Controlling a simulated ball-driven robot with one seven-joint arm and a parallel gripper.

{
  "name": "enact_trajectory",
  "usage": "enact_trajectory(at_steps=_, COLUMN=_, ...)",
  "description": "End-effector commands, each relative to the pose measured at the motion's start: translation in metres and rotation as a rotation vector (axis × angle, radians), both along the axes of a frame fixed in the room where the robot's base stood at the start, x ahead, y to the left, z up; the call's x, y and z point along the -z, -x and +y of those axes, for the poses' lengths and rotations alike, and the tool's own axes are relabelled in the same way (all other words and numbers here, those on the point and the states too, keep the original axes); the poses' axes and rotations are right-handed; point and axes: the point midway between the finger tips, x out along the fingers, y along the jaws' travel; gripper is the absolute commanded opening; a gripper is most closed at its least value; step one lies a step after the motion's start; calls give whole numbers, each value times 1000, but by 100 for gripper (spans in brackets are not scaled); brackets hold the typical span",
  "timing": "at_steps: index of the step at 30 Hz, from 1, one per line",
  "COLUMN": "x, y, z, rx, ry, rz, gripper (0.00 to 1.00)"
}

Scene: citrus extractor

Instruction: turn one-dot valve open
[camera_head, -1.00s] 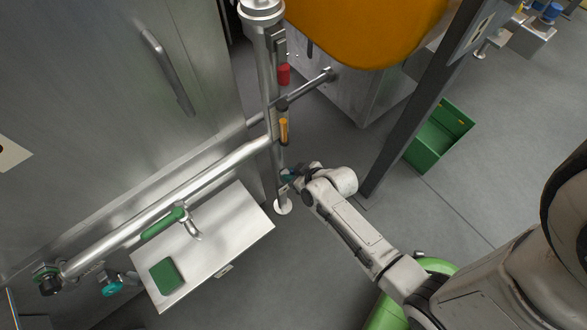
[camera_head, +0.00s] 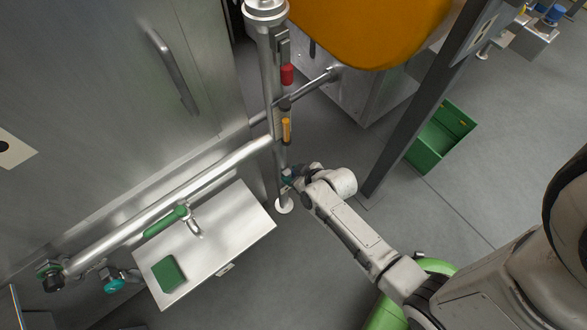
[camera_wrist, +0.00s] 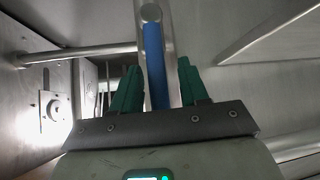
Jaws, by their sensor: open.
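Several coloured valve handles sit on the steel pipework: a red handle (camera_head: 287,74) and a yellow handle (camera_head: 286,130) on the vertical pipe (camera_head: 268,70), and a green handle (camera_head: 166,221) on the slanting pipe (camera_head: 190,187). No dot marks can be made out. My gripper (camera_head: 288,176) is at the lower part of the vertical pipe, below the yellow handle. In the wrist view my gripper (camera_wrist: 158,66) is open, its green fingers on either side of a long blue handle (camera_wrist: 155,62). A gap shows beside each finger. The handle's lower end is hidden behind the gripper body.
A steel table (camera_head: 235,225) with a green block (camera_head: 168,273) stands left of the pipe. A teal knob (camera_head: 114,286) is at lower left. A dark post (camera_head: 425,105) and a green bin (camera_head: 440,137) stand to the right.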

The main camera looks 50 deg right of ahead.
Motion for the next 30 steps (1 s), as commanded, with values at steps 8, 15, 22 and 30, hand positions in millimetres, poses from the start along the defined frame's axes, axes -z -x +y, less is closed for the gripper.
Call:
enact_trajectory(at_steps=8, x=-19, y=18, z=2, rx=0, ry=0, rz=1, gripper=44)
enact_trajectory(at_steps=15, x=-52, y=51, z=6, rx=-1, ry=-1, rz=1, gripper=44)
enact_trajectory(at_steps=22, x=-72, y=71, z=7, rx=-1, ry=-1, rz=1, gripper=44)
enact_trajectory(at_steps=30, x=-77, y=76, z=8, rx=-1, ry=-1, rz=0, gripper=44)
